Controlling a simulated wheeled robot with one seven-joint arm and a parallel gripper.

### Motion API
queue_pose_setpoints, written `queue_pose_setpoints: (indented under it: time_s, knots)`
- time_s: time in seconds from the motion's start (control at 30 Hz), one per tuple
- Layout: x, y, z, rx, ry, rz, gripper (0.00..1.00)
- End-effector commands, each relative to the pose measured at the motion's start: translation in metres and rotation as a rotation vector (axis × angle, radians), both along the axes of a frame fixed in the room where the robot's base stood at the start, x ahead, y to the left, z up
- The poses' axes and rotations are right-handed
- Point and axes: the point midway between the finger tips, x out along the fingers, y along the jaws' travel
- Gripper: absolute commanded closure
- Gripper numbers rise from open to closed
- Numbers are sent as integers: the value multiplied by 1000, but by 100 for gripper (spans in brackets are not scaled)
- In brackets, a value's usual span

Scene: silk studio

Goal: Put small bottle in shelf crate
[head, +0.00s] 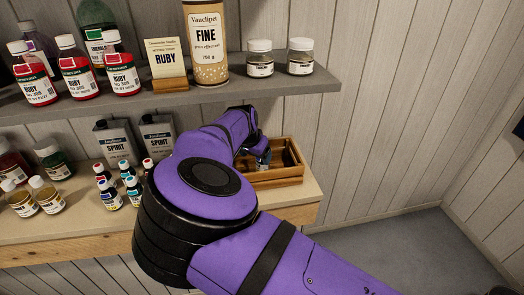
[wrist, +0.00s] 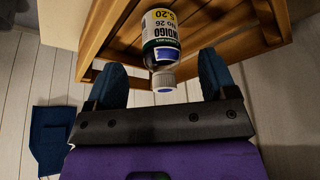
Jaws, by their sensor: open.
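The small bottle (wrist: 162,40) has a white cap and a blue, white and yellow label reading INDIGO No 26. In the wrist view it is at the wooden crate, with its cap toward my gripper (wrist: 161,68). The blue fingers stand open on either side of it, with visible gaps. The wooden shelf crate (head: 282,173) sits at the right end of the lower shelf in the head view, and its slats (wrist: 100,30) fill the top of the wrist view. My gripper is over the crate, partly hidden by my purple arm. I cannot tell whether the bottle rests on the crate floor.
Several small bottles (head: 130,188) stand left of my arm on the lower shelf (head: 70,225), with SPIRIT cans (head: 115,142) behind. The upper shelf (head: 250,95) runs above my gripper, carrying RUBY bottles (head: 77,68), a FINE container (head: 207,45) and jars (head: 260,60).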

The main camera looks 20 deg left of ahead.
Motion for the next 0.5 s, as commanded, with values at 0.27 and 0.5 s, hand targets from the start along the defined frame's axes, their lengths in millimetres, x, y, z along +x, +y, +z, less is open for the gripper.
queue_pose_setpoints:
  time_s: [0.27, 0.5]
  knots:
    - [-54, 8, 1, 0, 1, 0, 22]
    - [-77, 11, 0, 0, 0, -2, 22]
